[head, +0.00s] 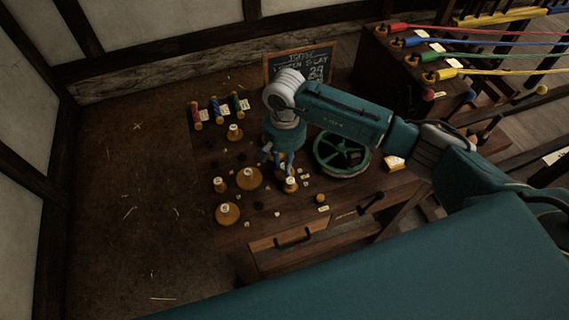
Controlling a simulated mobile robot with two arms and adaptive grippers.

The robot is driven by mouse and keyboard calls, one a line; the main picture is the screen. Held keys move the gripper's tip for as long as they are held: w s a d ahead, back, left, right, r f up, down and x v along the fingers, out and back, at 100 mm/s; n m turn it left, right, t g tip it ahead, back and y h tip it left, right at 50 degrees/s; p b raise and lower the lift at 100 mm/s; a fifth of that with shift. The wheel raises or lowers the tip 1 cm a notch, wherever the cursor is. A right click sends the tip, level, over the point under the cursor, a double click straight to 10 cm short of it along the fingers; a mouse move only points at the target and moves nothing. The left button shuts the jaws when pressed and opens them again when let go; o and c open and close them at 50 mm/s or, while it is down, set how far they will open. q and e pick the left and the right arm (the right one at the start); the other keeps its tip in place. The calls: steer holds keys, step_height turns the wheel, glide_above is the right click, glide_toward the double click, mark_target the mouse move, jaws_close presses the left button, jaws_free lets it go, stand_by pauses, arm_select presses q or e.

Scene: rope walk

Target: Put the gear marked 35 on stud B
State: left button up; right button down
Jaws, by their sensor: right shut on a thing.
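My right gripper (279,160) points down over the middle of the workbench (262,234). It is shut, apparently on the knob of a small wooden gear (290,187) just below its fingers, though the contact is partly hidden. More wooden gears with pale-topped knobs are on the bench left of the gripper: a large one (249,179), a small one (220,185), one at the front (228,214) and one farther back (235,132). Their numbers are too small to read, so I cannot tell which is marked 35. Stud B cannot be made out among the small labels. My left gripper is not in view.
A green spoked handwheel (342,155) stands right of the gripper. Red, blue and green spools (217,110) stand at the back left, and a chalkboard (318,66) stands behind. A box with coloured ropes (393,72) is at the back right. Open floor lies left.

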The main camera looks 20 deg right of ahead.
steer(key=c, duration=1.5)
jaws_free()
steer(key=shift+r+p, duration=1.8)
steer(key=shift+r, duration=2.2)
steer(key=shift+a, duration=0.1)
